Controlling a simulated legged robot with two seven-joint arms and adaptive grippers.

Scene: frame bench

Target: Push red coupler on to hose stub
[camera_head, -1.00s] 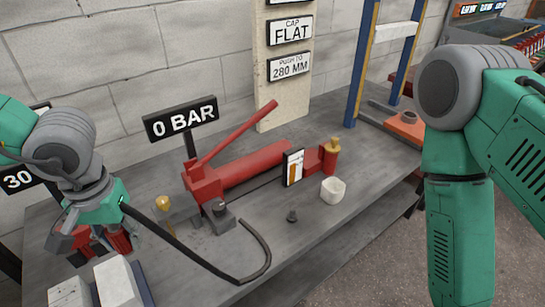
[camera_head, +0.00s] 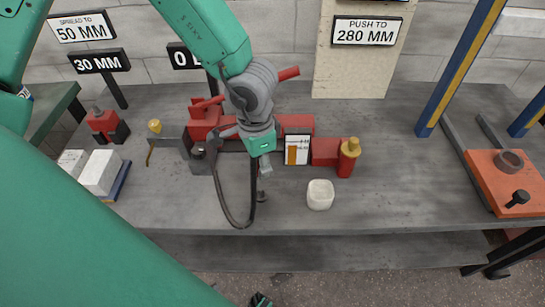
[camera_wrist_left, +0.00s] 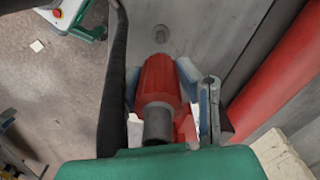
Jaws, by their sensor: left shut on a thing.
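My left gripper (camera_head: 264,166) points down over the front of the bench, in front of the red pump. In the left wrist view its fingers are shut on the red coupler (camera_wrist_left: 160,80), whose grey tube end faces the camera. In the head view the coupler is mostly hidden by the gripper. A small dark upright stub (camera_head: 262,197) stands on the bench just below the gripper. A grey round top, probably this stub, shows past the coupler in the left wrist view (camera_wrist_left: 161,35). I cannot tell whether they touch.
A black hose (camera_head: 240,224) loops beside the gripper. The red pump (camera_head: 210,120) stands behind. A white cup (camera_head: 320,195) and a red bottle with a yellow cap (camera_head: 348,160) are to the right. The bench (camera_head: 400,195) is clear between them and the orange plate (camera_head: 500,175).

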